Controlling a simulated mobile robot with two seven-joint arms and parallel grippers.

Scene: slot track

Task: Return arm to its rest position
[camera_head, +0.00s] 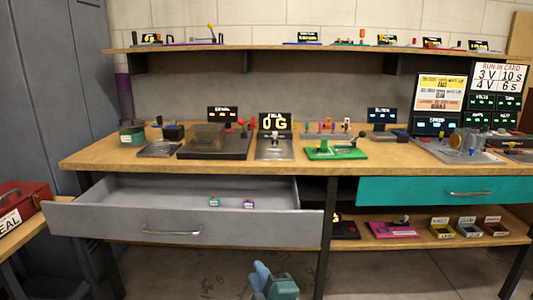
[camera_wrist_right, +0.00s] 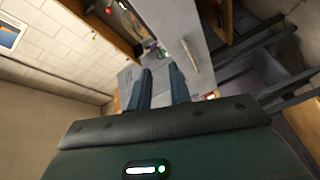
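My right gripper (camera_head: 268,272) shows at the bottom middle of the head view, low in front of the bench and apart from the open grey drawer (camera_head: 180,232). In the right wrist view its two blue-grey fingers (camera_wrist_right: 159,78) stand apart with nothing between them. The right wrist view is tilted and shows the bench and grey drawer front (camera_wrist_right: 188,38) beyond the fingers. My left gripper is in neither view.
The grey drawer sticks out from the workbench (camera_head: 100,158) and holds two small blocks (camera_head: 231,203). A teal drawer (camera_head: 445,190) is shut. A red box (camera_head: 22,200) stands at far left. Bins (camera_head: 468,230) sit on the lower shelf. Floor around my gripper looks clear.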

